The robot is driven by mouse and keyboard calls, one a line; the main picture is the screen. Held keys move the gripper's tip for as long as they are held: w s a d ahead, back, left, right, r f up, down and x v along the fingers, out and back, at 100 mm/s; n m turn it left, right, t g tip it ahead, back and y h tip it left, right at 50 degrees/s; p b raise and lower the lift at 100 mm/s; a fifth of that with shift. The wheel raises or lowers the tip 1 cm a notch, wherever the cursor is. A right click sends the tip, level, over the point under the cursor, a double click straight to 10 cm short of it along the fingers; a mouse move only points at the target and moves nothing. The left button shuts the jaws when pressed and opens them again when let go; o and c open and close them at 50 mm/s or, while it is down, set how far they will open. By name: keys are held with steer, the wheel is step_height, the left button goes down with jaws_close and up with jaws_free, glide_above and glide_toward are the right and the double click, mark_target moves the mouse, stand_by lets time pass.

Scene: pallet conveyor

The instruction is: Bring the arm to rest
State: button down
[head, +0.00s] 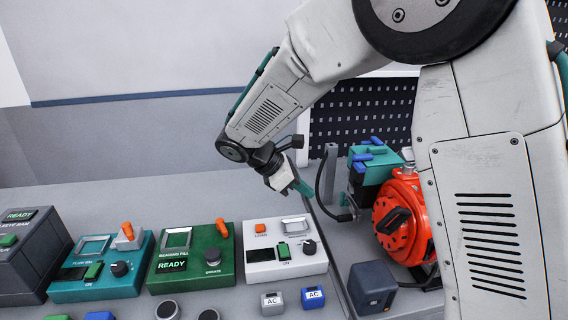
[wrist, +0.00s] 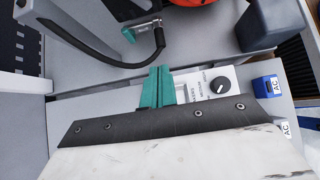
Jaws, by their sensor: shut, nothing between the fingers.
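My gripper (head: 303,188) is at the end of my bent arm in the head view, above the back edge of the bench and just behind the white control box (head: 284,248). In the wrist view my gripper's teal fingers (wrist: 158,86) are together, with nothing between them. The fingers overlap the white box (wrist: 222,86) in that view. The gap between fingers and box cannot be judged exactly.
Teal (head: 104,266) and green (head: 192,257) control boxes and a dark READY box (head: 30,250) line the bench. Blue (head: 313,297) and grey (head: 272,303) AC blocks lie in front. An orange-red machine (head: 402,212) and a dark block (head: 372,287) stand right. A black curved cable (wrist: 110,62) runs near my fingers.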

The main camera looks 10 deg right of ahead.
steer(key=s+m, duration=0.1)
steer(key=s+f+m, duration=0.1)
steer(key=s+m+g+y, duration=0.1)
steer(key=s, duration=0.1)
steer(key=shift+f, duration=0.25)
steer(key=s+d+r+m+t+y, duration=0.1)
steer(key=s+d+r+m+y, duration=0.1)
steer(key=s+m, duration=0.3)
steer(key=s+d+r+m+y, duration=0.3)
steer(key=s+d+r+m, duration=0.2)
steer(key=s, duration=0.7)
steer(key=s+d+r+m+t+y, duration=0.1)
steer(key=s+d+r+m+y, duration=0.2)
steer(key=s, duration=0.6)
steer(key=shift+d+r+m+t, duration=0.3)
steer(key=shift+d+r+m, duration=0.05)
steer(key=shift+m, duration=0.55)
